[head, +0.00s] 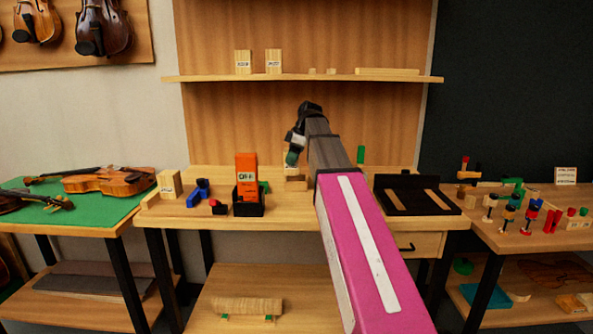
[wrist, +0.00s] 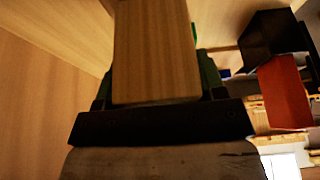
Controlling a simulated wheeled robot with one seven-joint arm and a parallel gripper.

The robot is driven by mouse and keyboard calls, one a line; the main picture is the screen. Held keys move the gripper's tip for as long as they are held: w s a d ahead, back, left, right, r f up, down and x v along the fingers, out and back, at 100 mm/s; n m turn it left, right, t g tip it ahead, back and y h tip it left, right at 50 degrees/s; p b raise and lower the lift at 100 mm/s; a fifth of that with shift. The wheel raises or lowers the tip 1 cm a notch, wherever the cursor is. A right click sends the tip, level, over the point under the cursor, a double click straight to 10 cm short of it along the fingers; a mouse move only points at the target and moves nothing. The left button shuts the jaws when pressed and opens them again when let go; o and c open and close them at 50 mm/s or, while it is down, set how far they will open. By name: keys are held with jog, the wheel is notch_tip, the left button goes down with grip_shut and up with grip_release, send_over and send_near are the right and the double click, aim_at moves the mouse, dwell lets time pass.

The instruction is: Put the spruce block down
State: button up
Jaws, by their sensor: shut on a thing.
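My gripper (head: 292,158) is over the back of the middle bench in the head view, pointing down. In the wrist view my gripper (wrist: 157,82) has its green fingers on both sides of a pale wooden block, the spruce block (wrist: 154,45), and is shut on it. In the head view a pale block (head: 295,182) shows just under the fingers, low at the bench top. I cannot tell whether it touches the bench. My forearm hides the bench to its right.
An orange box marked OFF (head: 246,178) in a black holder stands left of the gripper. Blue (head: 198,192) and red-black (head: 217,207) small items lie further left. A black tray (head: 393,207) is to the right. A shelf (head: 215,79) with blocks is above.

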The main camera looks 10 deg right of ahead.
aim_at(296, 168)
jog(key=shift+w+d+f, duration=0.25)
jog(key=shift+d+f, duration=0.1)
jog(key=shift+d, duration=0.1)
jog(key=shift+w+d+f, duration=0.25)
jog(key=shift+d+f, duration=0.05)
jog(key=shift+d, duration=0.15)
jog(key=shift+f, duration=1.95)
jog(key=shift+f, duration=0.15)
jog(key=o, duration=1)
jog(key=v, duration=1.2)
jog(key=shift+a, duration=0.1)
